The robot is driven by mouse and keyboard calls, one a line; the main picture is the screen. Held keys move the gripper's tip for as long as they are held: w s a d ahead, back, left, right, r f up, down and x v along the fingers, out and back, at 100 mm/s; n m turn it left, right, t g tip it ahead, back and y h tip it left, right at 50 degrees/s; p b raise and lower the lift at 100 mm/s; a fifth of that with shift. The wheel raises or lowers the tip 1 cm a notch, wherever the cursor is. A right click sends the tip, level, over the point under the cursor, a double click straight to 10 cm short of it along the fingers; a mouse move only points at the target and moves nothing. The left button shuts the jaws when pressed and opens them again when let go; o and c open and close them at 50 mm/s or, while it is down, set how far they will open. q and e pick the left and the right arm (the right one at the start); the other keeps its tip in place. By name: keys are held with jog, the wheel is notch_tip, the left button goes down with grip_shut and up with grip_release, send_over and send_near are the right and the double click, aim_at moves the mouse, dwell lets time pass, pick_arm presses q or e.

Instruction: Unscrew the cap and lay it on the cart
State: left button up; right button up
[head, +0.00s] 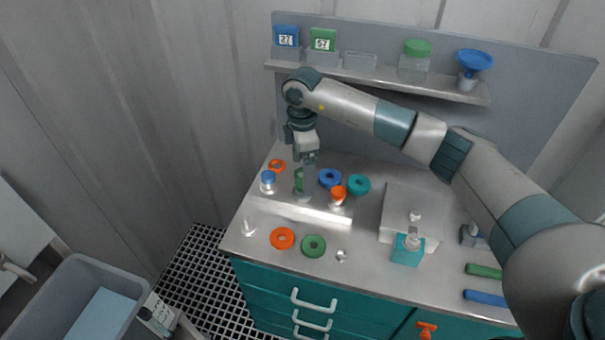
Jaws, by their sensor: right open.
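Three small capped vessels stand in a row on a low metal rack (290,208) on the steel-topped teal cart (262,219). One has a blue cap (268,177) at left, one an orange cap (338,192) at right. The middle one shows a green part (299,180), and my right gripper (304,162) points down right over it. The gripper is open, with its fingers at or just above the green top. I cannot tell whether they touch it. The fingers partly hide that vessel. My left gripper is out of view.
Around the rack lie a blue ring (329,178), a teal ring (358,185), an orange ring (282,238) and a green ring (313,246). A shelf (376,80) holds containers behind. A grey bin (70,290) is lower left.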

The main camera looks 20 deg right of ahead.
jog(key=shift+f+b, duration=0.9)
jog(key=shift+f, duration=1.15)
jog(key=c, duration=2.1)
